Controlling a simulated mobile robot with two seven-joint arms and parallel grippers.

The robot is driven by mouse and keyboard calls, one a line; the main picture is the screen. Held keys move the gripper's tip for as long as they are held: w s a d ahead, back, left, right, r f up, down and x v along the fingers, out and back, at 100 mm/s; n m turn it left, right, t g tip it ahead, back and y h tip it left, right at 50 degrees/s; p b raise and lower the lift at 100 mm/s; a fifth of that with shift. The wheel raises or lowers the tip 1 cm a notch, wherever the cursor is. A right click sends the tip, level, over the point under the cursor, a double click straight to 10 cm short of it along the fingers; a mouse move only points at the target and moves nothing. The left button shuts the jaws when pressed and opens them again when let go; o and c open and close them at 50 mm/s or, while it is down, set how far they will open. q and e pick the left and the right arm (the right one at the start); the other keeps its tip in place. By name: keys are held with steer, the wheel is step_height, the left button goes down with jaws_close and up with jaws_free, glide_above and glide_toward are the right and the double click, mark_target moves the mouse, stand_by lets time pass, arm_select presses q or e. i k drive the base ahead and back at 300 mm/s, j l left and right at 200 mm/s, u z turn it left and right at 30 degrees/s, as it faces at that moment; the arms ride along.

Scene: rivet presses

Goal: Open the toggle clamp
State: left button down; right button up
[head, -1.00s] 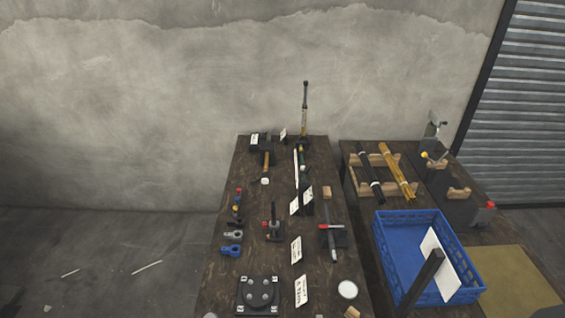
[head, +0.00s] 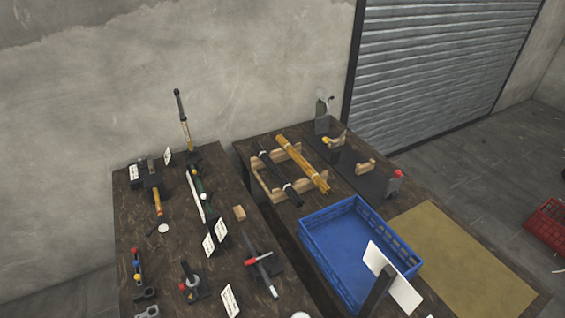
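Neither of my grippers shows in the head view. I cannot tell for certain which item is the toggle clamp. On the left bench (head: 185,240), a small dark device (head: 192,284) with an upright lever and a red tip stands near the front. To its right, a dark block with a grey bar and a red cross handle (head: 259,260) lies tilted. On the right bench, a long dark fixture (head: 352,168) carries wooden cradles, a yellow knob (head: 327,141) and a grey block with a red top (head: 396,182). Whether any clamp is open is too small to tell.
A blue crate (head: 312,222) stands on the right bench, with a white card (head: 393,278) on a dark post near it. Dark and yellow rods lie on a wooden rack (head: 262,180). A tan mat (head: 465,265) is clear. A red crate (head: 547,225) is on the floor at right.

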mark_target(253, 260)
steer(key=i+j+z, duration=0.25)
steer(key=j+z, duration=0.25)
steer(key=i+j+z, duration=0.15)
steer(key=j+z, duration=0.15)
steer(key=z, duration=0.15)
steer(key=i+j+z, duration=0.1)
steer(key=j+z, duration=0.9)
steer(key=k+j+z, duration=0.15)
steer(key=j+z, duration=0.3)
steer(key=k+j+z, duration=0.15)
steer(key=j+z, duration=0.35)
steer(key=k+j+z, duration=0.25)
steer(key=z, duration=0.2)
steer(key=k+j+z, duration=0.3)
steer(key=z, duration=0.2)
steer(key=j, duration=0.1)
